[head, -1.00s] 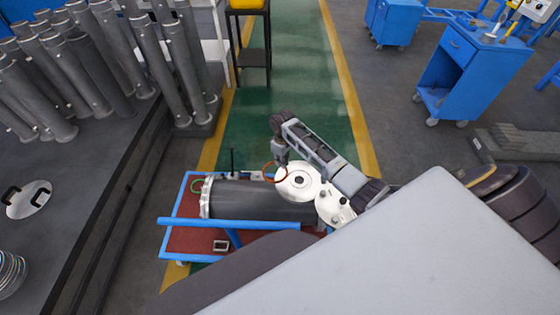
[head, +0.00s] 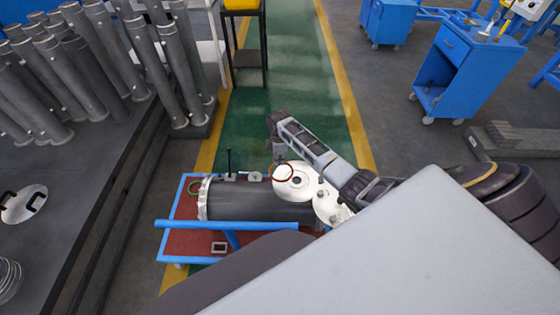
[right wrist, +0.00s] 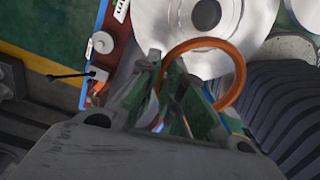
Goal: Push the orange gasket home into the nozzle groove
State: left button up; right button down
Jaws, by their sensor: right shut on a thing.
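The orange gasket (head: 281,172) is a thin ring. It also shows in the right wrist view (right wrist: 239,72), where its near edge runs between my green-padded fingers. My right gripper (head: 279,160) is shut on the gasket; its fingers show in the wrist view (right wrist: 178,92). The white round nozzle face (head: 305,190) with a dark centre hole lies beside and partly behind the ring; it shows in the wrist view too (right wrist: 222,45). The ring overlaps its left edge in the head view. I cannot tell the gap between them, and the groove is not clear. My left gripper is not in view.
A grey cylindrical shell (head: 250,201) lies on a red cart with a blue rail (head: 225,225). A second white disc (head: 331,207) sits close right of the nozzle face. Grey pipes (head: 110,55) stand at left.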

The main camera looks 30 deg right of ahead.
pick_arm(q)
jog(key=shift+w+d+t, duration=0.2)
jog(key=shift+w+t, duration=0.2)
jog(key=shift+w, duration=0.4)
pick_arm(e)
jog(key=n, duration=0.2)
jog(key=shift+w+n, duration=0.3)
jog(key=shift+n, duration=0.7)
